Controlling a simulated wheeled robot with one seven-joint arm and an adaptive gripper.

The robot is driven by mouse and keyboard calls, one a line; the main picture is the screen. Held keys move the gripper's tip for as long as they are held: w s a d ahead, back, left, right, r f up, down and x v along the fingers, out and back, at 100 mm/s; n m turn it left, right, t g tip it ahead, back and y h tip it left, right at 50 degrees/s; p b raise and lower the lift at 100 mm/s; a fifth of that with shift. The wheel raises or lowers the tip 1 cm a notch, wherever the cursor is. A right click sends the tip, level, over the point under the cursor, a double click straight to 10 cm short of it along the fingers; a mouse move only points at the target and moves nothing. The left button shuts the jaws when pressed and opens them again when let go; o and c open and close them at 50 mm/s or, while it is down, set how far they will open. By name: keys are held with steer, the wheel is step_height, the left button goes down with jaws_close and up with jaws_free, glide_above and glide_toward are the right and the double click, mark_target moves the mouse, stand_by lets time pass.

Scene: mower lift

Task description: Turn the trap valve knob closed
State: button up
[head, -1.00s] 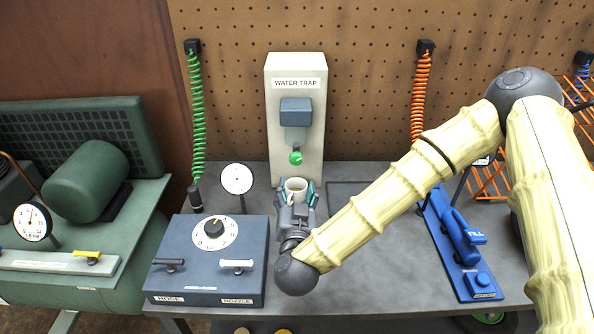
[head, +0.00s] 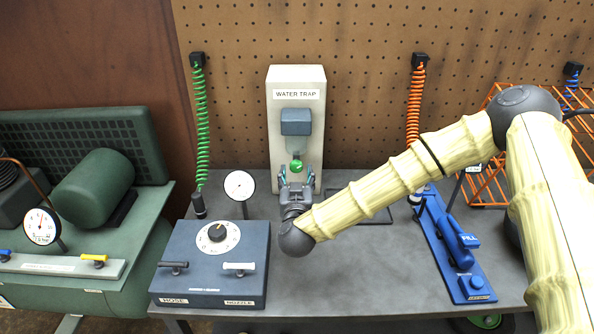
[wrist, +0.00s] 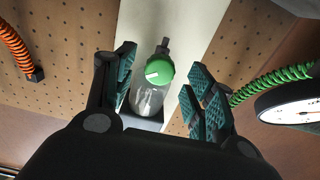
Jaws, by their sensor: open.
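The green trap valve knob (head: 296,166) sits under the blue-grey housing (head: 296,122) of the white water trap post (head: 297,84). In the wrist view the knob (wrist: 160,72) is round, with a small white mark, at the end of a clear bowl (wrist: 149,97). My gripper (head: 296,175) is open and upright just below and in front of the knob. In the wrist view its teal-padded fingers stand on both sides of the knob and bowl, with gaps showing. Nothing is held.
A blue regulator box (head: 209,264) with a dial and two small levers stands at the left, beside a gauge (head: 239,185). A blue fill tool (head: 454,243) lies at the right. Green (head: 201,130) and orange (head: 415,105) hoses hang at the pegboard. The front middle of the bench is clear.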

steer(key=shift+w, duration=0.8)
steer(key=c, duration=1)
steer(key=shift+m, duration=0.3)
steer(key=m+b, duration=0.2)
steer(key=shift+a+f+m+b, duration=0.1)
steer(key=shift+m+b, duration=0.2)
steer(key=shift+m, duration=0.1)
steer(key=shift+c, duration=0.2)
steer(key=shift+m+b, duration=1.1)
steer(key=shift+m, duration=0.6)
